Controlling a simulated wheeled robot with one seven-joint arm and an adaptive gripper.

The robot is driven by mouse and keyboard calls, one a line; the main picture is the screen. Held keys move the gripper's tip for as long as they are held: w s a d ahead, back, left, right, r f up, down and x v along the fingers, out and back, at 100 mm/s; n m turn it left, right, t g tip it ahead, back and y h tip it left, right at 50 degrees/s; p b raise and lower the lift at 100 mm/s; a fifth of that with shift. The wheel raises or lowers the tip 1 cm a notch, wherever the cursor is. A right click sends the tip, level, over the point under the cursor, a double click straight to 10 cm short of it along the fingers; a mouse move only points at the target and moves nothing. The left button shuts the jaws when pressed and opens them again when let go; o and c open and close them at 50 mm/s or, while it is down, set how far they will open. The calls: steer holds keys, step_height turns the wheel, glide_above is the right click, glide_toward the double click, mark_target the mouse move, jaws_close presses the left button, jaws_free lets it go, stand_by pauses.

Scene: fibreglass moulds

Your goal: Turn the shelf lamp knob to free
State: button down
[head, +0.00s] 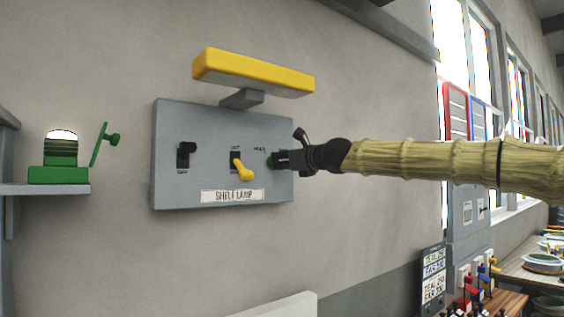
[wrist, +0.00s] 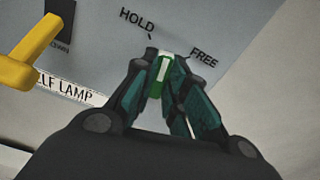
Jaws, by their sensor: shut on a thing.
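The shelf lamp panel (head: 215,180) is a grey board on the wall with a label reading SHELF LAMP. The knob (wrist: 158,78) is green with a white pointer line, at the panel's right side. HOLD and FREE are printed above it in the wrist view, each with a tick. The pointer's top end lies between the two ticks, though the fingers hide part of the knob. My gripper (head: 277,160) reaches in from the right and is shut on the knob, with its teal fingertips on both sides of it in the wrist view (wrist: 160,72).
A yellow lever (head: 242,170) and a black switch (head: 185,152) sit left of the knob. A yellow lamp bar (head: 252,72) juts out above the panel. A green device (head: 60,160) stands on a shelf at the left.

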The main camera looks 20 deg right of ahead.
steer(key=m+b, duration=0.3)
steer(key=m, duration=0.4)
steer(key=shift+d+f, duration=0.1)
steer(key=shift+d, duration=0.05)
steer(key=shift+m+b, duration=1.25)
steer(key=shift+m, duration=0.85)
steer(key=shift+r, duration=0.2)
steer(key=c, duration=1.4)
jaws_free()
steer(key=shift+d+f, duration=0.1)
steer(key=shift+c, duration=0.2)
steer(key=shift+s, duration=0.1)
steer(key=v, duration=1.1)
steer(key=shift+s+d, duration=0.15)
steer(key=shift+s, duration=0.15)
steer(key=shift+d, duration=0.1)
